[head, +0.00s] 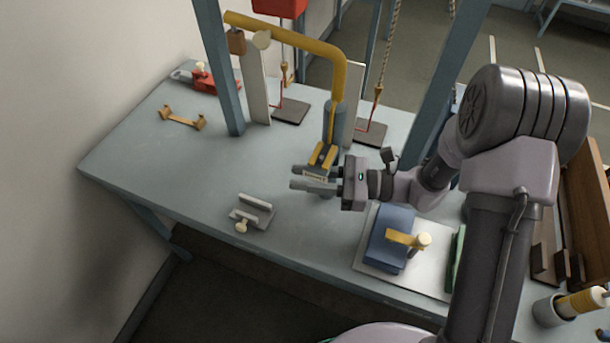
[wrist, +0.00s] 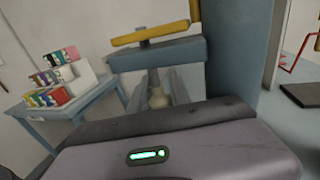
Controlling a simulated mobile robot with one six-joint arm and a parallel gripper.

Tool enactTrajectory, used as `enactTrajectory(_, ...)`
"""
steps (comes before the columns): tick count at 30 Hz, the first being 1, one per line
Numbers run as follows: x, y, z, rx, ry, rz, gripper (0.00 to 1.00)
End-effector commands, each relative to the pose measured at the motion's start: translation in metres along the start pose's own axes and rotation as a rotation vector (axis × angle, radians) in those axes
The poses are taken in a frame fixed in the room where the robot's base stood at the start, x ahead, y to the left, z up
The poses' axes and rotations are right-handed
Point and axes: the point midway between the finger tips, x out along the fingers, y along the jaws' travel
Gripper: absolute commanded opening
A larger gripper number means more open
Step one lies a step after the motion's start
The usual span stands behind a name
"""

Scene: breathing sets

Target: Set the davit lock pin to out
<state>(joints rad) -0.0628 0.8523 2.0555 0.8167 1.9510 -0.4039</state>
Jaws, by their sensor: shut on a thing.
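The davit is a yellow bent arm (head: 341,75) rising from a blue-grey round post (head: 333,125) on the table. At its foot is a short yellow bar (head: 322,156), which also shows in the wrist view (wrist: 150,31) above a blue-grey block (wrist: 157,54). My gripper (head: 305,179) reaches in from the right, low in front of the post. In the wrist view a pale knob (wrist: 158,98), apparently the lock pin's, sits between my fingers (wrist: 160,90), which are shut on it. The pin's shaft is hidden, so its in or out position cannot be read.
A grey bracket with a pale knob (head: 252,212) stands left on the table. A blue block with a yellow handle (head: 392,240) is on a plate at front right. Blue uprights (head: 218,70) flank the davit. The table's left front is mostly clear.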

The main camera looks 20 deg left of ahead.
Motion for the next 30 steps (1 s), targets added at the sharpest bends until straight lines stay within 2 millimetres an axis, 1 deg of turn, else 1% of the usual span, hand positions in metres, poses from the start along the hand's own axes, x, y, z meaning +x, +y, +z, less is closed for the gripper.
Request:
enactTrajectory(17, 0.0, 0.0, 0.0, 0.0, 0.0, 0.0, 0.0)
enactTrajectory(20, 0.0, 0.0, -0.006, 0.0, 0.0, 0.0, 0.0)
enactTrajectory(24, 0.0, 0.0, -0.023, 0.0, 0.0, 0.0, 0.0)
enactTrajectory(30, 0.0, 0.0, -0.021, -0.001, 0.001, 0.0, 0.0)
